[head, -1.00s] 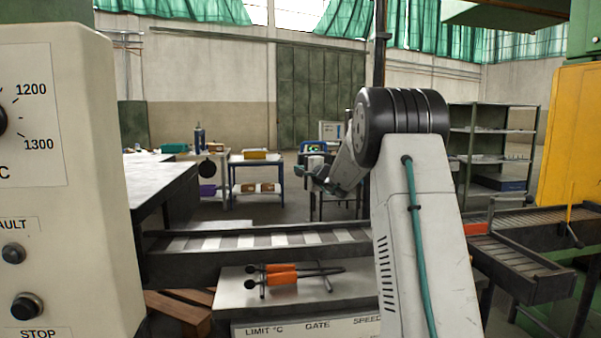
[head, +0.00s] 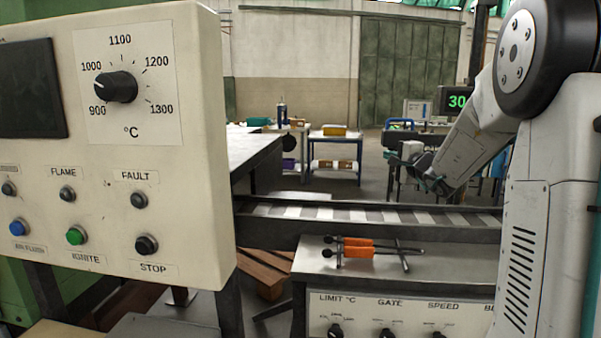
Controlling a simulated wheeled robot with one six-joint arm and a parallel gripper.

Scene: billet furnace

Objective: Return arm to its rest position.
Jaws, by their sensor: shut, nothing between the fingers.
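My arm stands at the right of the head view, with its black elbow joint high at the right edge and its forearm sloping down to the left. My gripper (head: 418,165) is at the lower left end of the forearm, above and beyond the striped conveyor. It looks small and partly merges with the things behind it. It is shut and holds nothing. It appears clear of the conveyor and the benches.
A furnace control panel (head: 110,150) with dial and buttons fills the left. A striped conveyor (head: 330,212) crosses the middle. In front, orange-handled tools (head: 358,248) lie on a grey console (head: 312,272). A blue-framed table (head: 335,145) stands farther back.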

